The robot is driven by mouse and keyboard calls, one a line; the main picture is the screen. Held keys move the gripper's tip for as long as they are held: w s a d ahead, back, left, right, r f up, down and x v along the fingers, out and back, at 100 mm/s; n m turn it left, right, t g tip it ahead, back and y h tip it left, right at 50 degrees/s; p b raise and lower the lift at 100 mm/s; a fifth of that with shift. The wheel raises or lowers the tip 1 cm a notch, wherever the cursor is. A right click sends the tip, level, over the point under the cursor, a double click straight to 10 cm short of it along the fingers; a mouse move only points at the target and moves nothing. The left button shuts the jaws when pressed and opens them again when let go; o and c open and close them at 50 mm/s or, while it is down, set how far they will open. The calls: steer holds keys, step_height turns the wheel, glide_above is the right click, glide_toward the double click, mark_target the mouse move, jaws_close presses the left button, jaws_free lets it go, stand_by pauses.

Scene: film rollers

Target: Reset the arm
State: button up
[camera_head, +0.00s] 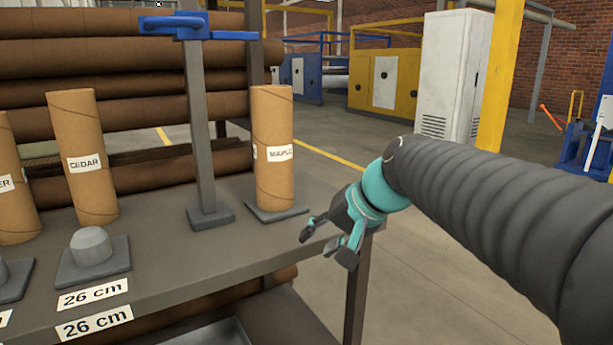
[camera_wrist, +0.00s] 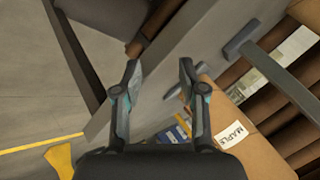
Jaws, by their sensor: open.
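My gripper (camera_head: 327,243) is open and empty at the right end of the grey table (camera_head: 160,250) in the head view. It is in front of and to the right of the MAPLE roller (camera_head: 273,150), a brown cardboard tube standing upright on a grey base plate. In the wrist view, my gripper's two fingers (camera_wrist: 158,80) are apart with nothing between them. The MAPLE roller (camera_wrist: 265,155) shows at the lower right there, beside the right finger. My dark ribbed arm comes in from the right in the head view.
The CEDAR roller (camera_head: 80,150) and another tube (camera_head: 15,190) stand on the left. An empty peg base (camera_head: 92,250) sits by the 26 cm labels. A grey post (camera_head: 203,130) with a blue top stands mid-table. Large brown rolls (camera_head: 110,65) are racked behind. Floor right is open.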

steer(key=s+d+f+n+h, duration=0.1)
steer(key=s+d+f+h, duration=0.2)
steer(key=s+d+f, duration=0.3)
steer(key=s+d+f+n+h, duration=0.1)
steer(key=s+d+f+h, duration=0.2)
steer(key=s+d+f, duration=0.4)
steer(key=shift+s+f, duration=0.2)
steer(key=shift+s, duration=2.8)
